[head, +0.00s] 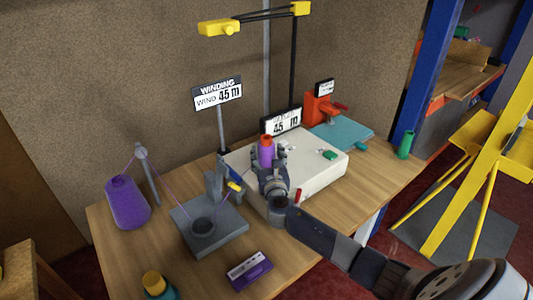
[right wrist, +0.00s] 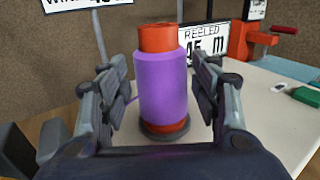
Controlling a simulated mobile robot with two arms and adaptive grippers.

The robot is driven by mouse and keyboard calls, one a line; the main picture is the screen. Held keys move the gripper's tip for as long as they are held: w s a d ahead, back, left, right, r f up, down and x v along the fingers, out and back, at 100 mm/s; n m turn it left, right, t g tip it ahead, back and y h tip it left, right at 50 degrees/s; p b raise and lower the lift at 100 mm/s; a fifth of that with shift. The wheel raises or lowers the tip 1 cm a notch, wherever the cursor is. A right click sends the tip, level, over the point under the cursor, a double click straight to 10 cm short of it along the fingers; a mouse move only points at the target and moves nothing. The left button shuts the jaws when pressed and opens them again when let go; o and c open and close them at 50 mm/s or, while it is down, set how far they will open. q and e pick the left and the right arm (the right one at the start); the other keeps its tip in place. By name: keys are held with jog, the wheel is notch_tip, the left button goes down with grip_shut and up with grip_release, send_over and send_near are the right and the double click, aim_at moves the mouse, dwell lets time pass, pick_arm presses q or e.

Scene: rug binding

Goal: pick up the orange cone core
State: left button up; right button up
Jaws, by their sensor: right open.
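The orange cone core (right wrist: 158,38) stands upright on a dark round base, with a purple band of yarn around its middle. Its orange top and a narrow orange foot show. In the head view the core (head: 266,142) is above the white box, its lower part hidden by my gripper. My right gripper (head: 268,168) is open, with one finger on each side of the core. In the right wrist view the fingers (right wrist: 160,88) have visible gaps to the purple yarn. My left gripper is not in view.
A purple yarn cone (head: 126,203) and a grey winder base (head: 208,226) stand left on the wooden table. The white box (head: 322,168) carries a length display (head: 283,122). A purple box (head: 249,270) lies in front; an orange device (head: 318,109) stands behind.

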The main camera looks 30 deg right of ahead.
aim_at(268, 153)
jog(key=shift+x, duration=1.15)
jog(key=shift+w+d, duration=0.2)
jog(key=shift+w, duration=0.2)
jog(key=shift+s+r, duration=0.1)
jog(key=c, duration=0.3)
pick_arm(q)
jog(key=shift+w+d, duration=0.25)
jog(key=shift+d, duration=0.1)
pick_arm(e)
jog(key=c, duration=0.9)
